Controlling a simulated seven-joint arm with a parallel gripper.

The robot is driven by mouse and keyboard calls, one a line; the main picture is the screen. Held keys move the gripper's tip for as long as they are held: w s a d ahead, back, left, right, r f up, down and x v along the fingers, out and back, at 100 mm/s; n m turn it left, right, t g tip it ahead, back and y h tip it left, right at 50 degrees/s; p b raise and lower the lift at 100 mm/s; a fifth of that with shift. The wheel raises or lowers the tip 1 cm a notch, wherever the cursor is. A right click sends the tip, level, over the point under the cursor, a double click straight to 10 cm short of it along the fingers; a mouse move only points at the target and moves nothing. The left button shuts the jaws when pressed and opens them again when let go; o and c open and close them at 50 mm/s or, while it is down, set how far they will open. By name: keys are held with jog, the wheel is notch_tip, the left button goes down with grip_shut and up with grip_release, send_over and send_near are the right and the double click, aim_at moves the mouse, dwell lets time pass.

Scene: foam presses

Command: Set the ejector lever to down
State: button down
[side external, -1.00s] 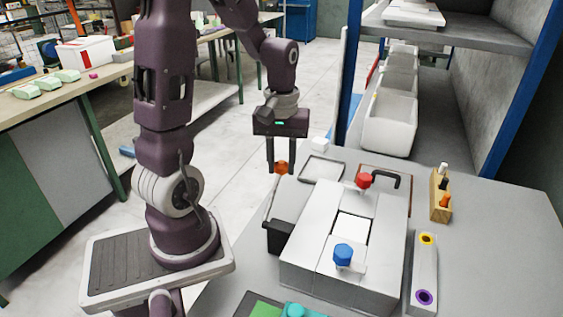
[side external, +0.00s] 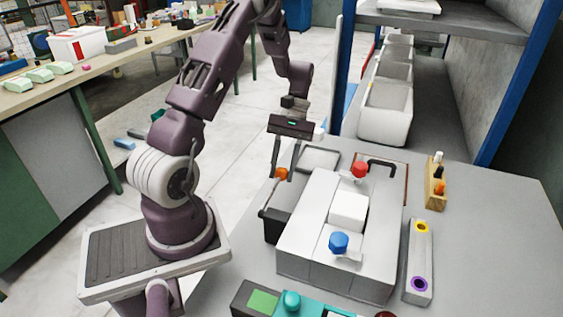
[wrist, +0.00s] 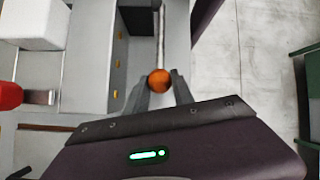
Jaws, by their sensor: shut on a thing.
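The ejector lever appears to be the thin rod with an orange ball knob (side external: 281,173) on the left side of the foam press (side external: 295,235). The rod slants up from a dark box at the press's side. My gripper (side external: 283,172) is tilted over the press's far left corner, its fingertips shut on the orange knob. In the wrist view the orange knob (wrist: 159,80) sits between the two fingertips (wrist: 161,88), which hide part of its edges. A pale rod runs on from it toward the top of that view.
The press top carries a red knob (side external: 359,170), a blue knob (side external: 339,242) and a white block (side external: 348,211). A black handle (side external: 384,168) stands at the far side. A wooden holder (side external: 436,187) and a grey block with yellow and purple rings (side external: 419,262) are to the right.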

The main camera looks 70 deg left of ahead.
jog(key=shift+w+f+g+h, duration=0.1)
jog(key=shift+f+g+h, duration=0.3)
jog(key=shift+f, duration=0.3)
jog(key=c, duration=1.1)
grip_release()
jog(key=shift+o, duration=0.2)
jog(key=shift+a, duration=0.1)
